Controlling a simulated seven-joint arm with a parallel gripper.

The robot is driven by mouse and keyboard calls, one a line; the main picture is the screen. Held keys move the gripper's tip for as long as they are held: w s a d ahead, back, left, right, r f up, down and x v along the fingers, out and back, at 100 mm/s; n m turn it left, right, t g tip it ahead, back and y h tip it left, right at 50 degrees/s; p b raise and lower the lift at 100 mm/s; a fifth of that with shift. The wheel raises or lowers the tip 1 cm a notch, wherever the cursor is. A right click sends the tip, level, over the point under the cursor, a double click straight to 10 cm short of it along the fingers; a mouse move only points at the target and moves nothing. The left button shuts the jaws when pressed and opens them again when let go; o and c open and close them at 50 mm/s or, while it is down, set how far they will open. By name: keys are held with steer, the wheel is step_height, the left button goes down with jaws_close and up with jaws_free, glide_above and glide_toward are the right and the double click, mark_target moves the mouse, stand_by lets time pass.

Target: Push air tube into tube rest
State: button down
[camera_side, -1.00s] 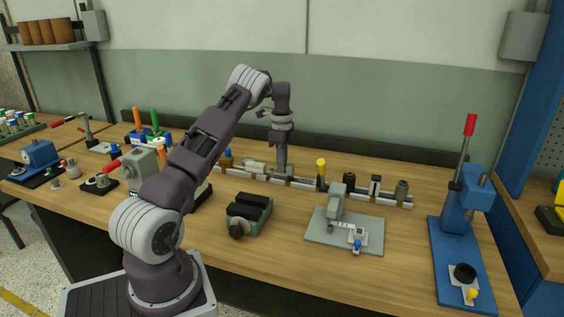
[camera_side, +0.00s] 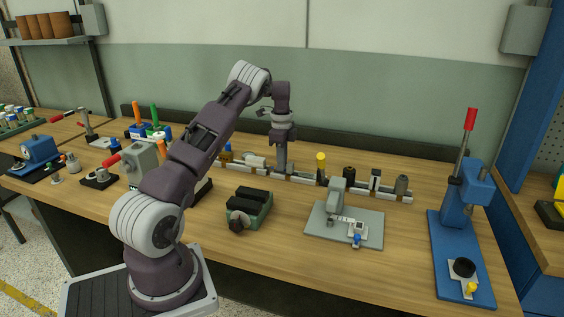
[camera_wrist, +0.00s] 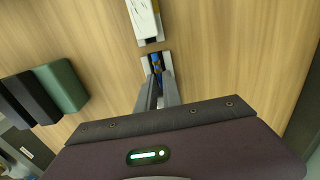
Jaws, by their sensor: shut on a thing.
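My gripper (camera_wrist: 158,88) points down at the row of small holders along the back of the bench; it also shows in the side view (camera_side: 281,168). Its fingers are shut on a small blue piece (camera_wrist: 155,61), which I take to be the air tube. The piece sits between the light grey walls of a holder (camera_wrist: 145,66), which looks like the tube rest. The fingers hide much of the piece, so I cannot tell how deep it sits. In the side view the piece is hidden behind the fingers.
A white cylinder (camera_side: 254,161) lies in the neighbouring holder to the left. A yellow-topped black post (camera_side: 321,168) stands to the right. A green and black block (camera_side: 249,208) and a grey fixture (camera_side: 345,226) stand in front. A blue lever press (camera_side: 460,225) is far right.

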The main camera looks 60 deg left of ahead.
steer(key=shift+f, duration=0.1)
steer(key=c, duration=1.4)
jaws_free()
steer(key=shift+c, duration=0.2)
